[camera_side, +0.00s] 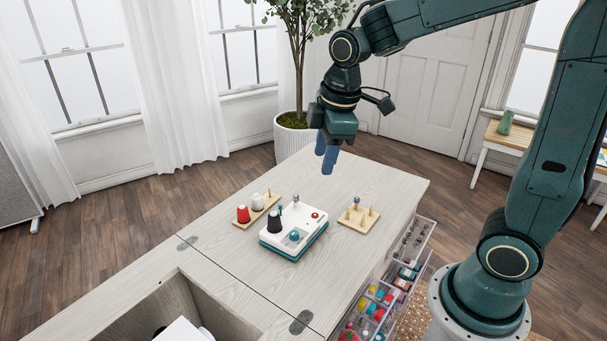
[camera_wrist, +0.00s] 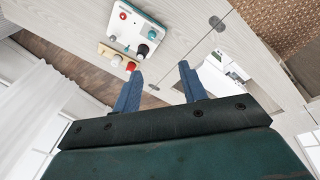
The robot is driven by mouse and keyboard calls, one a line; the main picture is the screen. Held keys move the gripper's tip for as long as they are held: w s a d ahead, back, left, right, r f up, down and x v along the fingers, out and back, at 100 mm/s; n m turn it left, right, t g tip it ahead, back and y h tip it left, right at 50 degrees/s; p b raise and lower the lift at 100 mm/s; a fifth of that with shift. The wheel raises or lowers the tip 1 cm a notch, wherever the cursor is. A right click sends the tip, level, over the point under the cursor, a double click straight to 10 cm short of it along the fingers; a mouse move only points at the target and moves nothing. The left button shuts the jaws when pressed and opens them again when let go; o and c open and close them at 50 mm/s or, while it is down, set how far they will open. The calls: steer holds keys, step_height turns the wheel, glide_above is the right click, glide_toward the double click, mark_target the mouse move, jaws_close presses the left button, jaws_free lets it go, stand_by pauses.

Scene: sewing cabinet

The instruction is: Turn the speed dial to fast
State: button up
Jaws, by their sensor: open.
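A small white machine with a teal base (camera_side: 272,244) stands on the pale cabinet top. On it are a round teal knob (camera_side: 294,236), a red button (camera_side: 315,215), a black cone (camera_side: 274,222) and a metal post. I cannot tell for sure which part is the speed dial; the teal knob looks most like it. Its setting is too small to read. My gripper (camera_side: 327,158) is open and empty, high above the cabinet top and behind the machine, touching nothing. In the wrist view my open fingers (camera_wrist: 160,72) show below the machine (camera_wrist: 129,27).
A wooden holder with a red spool (camera_side: 243,214) and a white spool (camera_side: 257,202) stands left of the machine. A wooden peg board (camera_side: 358,218) stands right of it. An open well (camera_side: 180,302) is at the front left. Clear drawers of threads (camera_side: 372,310) stick out at the right.

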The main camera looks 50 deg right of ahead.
mark_target(294, 233)
steer(key=w+d+f+n+g, duration=0.1)
steer(key=w+f+n+g, duration=0.1)
steer(key=w+f+n, duration=0.4)
step_height(294, 233, down, 6)
steer(key=w, duration=0.2)
steer(key=shift+w+r, duration=0.15)
steer(key=shift+w, duration=0.25)
steer(key=shift+f, duration=6.85)
jaws_close()
